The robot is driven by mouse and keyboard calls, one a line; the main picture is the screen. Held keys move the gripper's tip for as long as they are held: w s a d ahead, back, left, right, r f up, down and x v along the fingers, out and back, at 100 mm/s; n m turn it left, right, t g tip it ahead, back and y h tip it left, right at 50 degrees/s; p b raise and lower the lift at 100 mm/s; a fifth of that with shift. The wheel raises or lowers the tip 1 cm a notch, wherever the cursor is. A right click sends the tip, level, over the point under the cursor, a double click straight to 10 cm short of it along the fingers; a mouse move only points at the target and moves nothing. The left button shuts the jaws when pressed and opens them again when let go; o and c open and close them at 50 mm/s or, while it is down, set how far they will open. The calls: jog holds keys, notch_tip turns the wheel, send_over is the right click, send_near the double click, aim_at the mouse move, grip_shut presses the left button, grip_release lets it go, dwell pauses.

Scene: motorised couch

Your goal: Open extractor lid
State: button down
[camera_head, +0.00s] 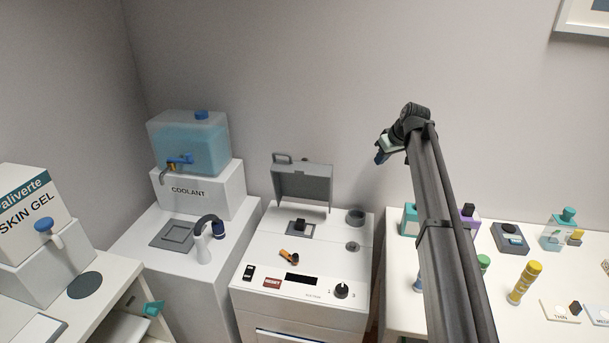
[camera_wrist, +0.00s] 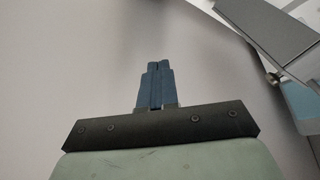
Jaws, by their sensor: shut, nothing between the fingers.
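The extractor (camera_head: 300,255) is a white cabinet with a control panel, in the middle of the head view. Its grey lid (camera_head: 304,184) stands raised and upright at the back of the top, with a small handle (camera_head: 282,158) at its upper left corner. Under the lid, a black block sits on a grey plate (camera_head: 301,229). My gripper (camera_head: 380,158) is up in the air to the right of the lid and apart from it. In the wrist view its blue fingers (camera_wrist: 155,85) are together with nothing between them. A grey panel edge shows at that view's upper right.
A table with bottles (camera_head: 525,282) and small devices is at the right.

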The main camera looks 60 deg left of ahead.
aim_at(303, 179)
jog(key=s+f+m+t+y, duration=0.3)
jog(key=s+m+t, duration=0.2)
jog(key=s+m, duration=0.5)
jog(key=s+f+m+t+y, duration=0.25)
jog(key=s+m+t, duration=0.35)
jog(key=s, duration=0.6)
jog(key=s+f+m+t+y, duration=0.2)
jog(key=s+m+t+y, duration=0.2)
jog(key=s+m, duration=0.6)
jog(key=f+x, duration=0.1)
jog(key=x, duration=1.2)
jog(key=shift+a+r, duration=0.15)
jog(key=shift+a, duration=0.4)
